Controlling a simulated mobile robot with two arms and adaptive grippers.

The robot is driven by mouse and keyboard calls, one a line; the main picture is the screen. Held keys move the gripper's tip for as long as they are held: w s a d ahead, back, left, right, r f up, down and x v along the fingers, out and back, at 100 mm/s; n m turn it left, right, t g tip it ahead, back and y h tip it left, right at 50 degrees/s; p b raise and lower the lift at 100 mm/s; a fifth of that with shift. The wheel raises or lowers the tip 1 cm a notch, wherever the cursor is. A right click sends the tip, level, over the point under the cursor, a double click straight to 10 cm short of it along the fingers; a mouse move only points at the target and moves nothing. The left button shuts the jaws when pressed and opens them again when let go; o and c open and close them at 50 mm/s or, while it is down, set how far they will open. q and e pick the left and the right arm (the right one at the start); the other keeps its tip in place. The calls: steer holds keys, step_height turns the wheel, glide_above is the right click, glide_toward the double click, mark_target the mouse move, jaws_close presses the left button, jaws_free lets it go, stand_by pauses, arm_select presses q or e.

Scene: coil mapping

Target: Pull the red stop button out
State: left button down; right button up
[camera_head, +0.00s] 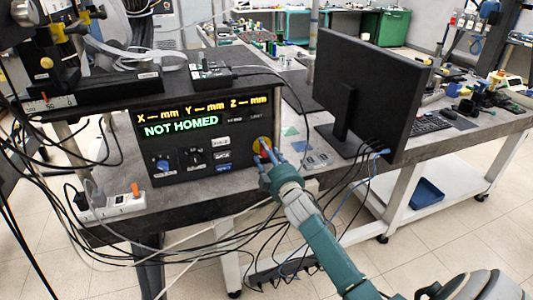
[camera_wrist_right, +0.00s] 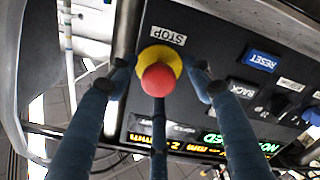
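The red stop button (camera_wrist_right: 160,79) sits on a yellow round base (camera_wrist_right: 160,57) beside the STOP label on the black control panel. My left gripper is not in view.
The panel's display (camera_head: 180,128) reads NOT HOMED, with a blue knob (camera_head: 163,165) and other buttons below. A monitor (camera_head: 365,95) stands to the right. Cables hang below the table edge. A power strip (camera_head: 112,207) is at the left.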

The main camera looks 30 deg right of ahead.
steer(key=shift+s+f, duration=0.1)
steer(key=shift+s, duration=0.35)
steer(key=v, duration=1.1)
steer(key=shift+a, duration=0.15)
steer(key=s+a+f+m+g+y, duration=0.1)
steer(key=s+a+f+g, duration=0.2)
steer(key=f, duration=1)
steer(key=s+a+f+g+y, duration=0.15)
steer(key=s+f, duration=0.35)
steer(key=f, duration=0.7)
steer(key=s+a+f+m+g, duration=0.1)
steer(key=s+a+f+g, duration=0.2)
steer(key=f, duration=1)
steer(key=s+a+f+m+g, duration=0.1)
steer(key=s+a+f+g, duration=0.2)
steer(key=s+f, duration=0.55)
steer(key=s+a+f+g, duration=0.2)
steer(key=s+f, duration=0.6)
steer(key=s, duration=0.2)
steer(key=s+a+f+g, duration=0.2)
steer(key=s+f, duration=0.1)
steer(key=s, duration=0.7)
steer(key=s+a+f+m+g+y, duration=0.1)
steer(key=s+a+f+g, duration=0.1)
steer(key=s, duration=0.8)
steer(key=shift+f, duration=0.8)
